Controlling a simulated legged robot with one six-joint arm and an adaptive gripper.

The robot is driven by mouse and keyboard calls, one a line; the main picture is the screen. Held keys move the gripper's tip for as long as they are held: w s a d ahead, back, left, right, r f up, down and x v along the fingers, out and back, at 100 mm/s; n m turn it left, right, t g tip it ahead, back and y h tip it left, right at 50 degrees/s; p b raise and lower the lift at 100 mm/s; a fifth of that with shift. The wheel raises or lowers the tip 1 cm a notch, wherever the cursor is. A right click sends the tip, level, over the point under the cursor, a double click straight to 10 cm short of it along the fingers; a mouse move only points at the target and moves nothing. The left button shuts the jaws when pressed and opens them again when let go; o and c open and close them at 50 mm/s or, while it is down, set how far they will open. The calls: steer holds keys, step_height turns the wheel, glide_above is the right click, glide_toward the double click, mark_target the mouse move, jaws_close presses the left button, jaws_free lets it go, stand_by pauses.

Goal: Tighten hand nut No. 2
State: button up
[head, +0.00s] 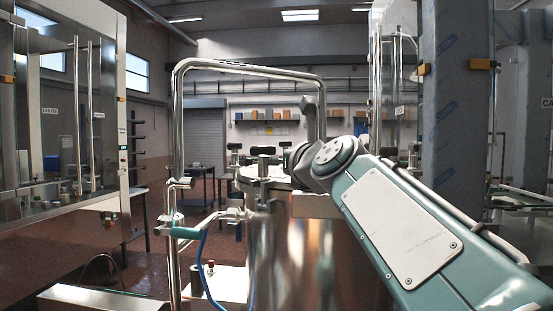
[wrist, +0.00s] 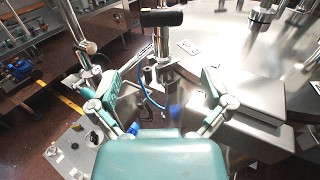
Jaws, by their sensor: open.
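A steel tank (head: 275,250) stands in the middle of the head view, with several dark-topped hand nuts around its lid. One hand nut (head: 264,160) is at the near rim. In the wrist view, a hand nut with a black crossbar (wrist: 161,18) stands upright at the lid's edge, beyond my fingers. A white tag (wrist: 188,47) lies beside it, but I cannot read a number. My gripper (wrist: 160,90) is open, with its teal fingers apart and no nut between them. In the head view my arm hides the gripper.
A bent steel pipe (head: 174,130) rises left of the tank, with a teal-handled valve (head: 185,232) and a blue hose (head: 201,270). The hose also shows between my fingers in the wrist view (wrist: 150,98). Glass-panelled machines stand left and right.

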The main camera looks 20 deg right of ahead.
mark_target(265, 151)
steer(key=w+m, duration=0.4)
steer(key=m, duration=0.7)
steer(key=w+a+m+y, duration=0.1)
steer(key=w+m, duration=0.3)
steer(key=m, duration=0.8)
steer(key=w+m+y, duration=0.1)
steer(key=w+m, duration=0.3)
steer(key=m, duration=0.7)
steer(key=shift+a+r+m, duration=0.25)
steer(key=shift+r+m, duration=0.15)
